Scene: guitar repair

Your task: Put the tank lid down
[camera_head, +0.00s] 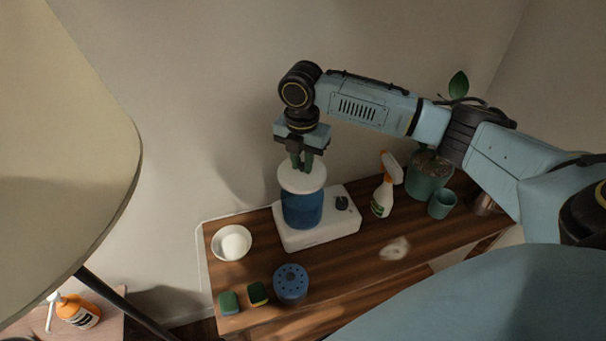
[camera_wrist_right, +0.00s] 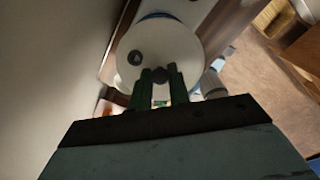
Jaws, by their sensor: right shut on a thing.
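The white round tank lid (camera_head: 302,178) is at the top of the tank (camera_head: 302,209), a clear cylinder with blue liquid on a white base. My right gripper (camera_head: 302,163) points down from above and is shut on the lid's knob. In the right wrist view the lid (camera_wrist_right: 185,48) is a broad white disc, with the dark knob between the green fingers of the gripper (camera_wrist_right: 160,76). I cannot tell whether the lid touches the tank's rim or is slightly above it. My left gripper is not in view.
The tank's white base (camera_head: 335,225) stands on a wooden table (camera_head: 345,270). Around it are a white bowl (camera_head: 218,248), two sponges (camera_head: 257,293), a blue perforated container (camera_head: 291,283), a spray bottle (camera_head: 384,190), a green cup (camera_head: 442,204) and a potted plant (camera_head: 428,180). The front-middle wood is mostly clear.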

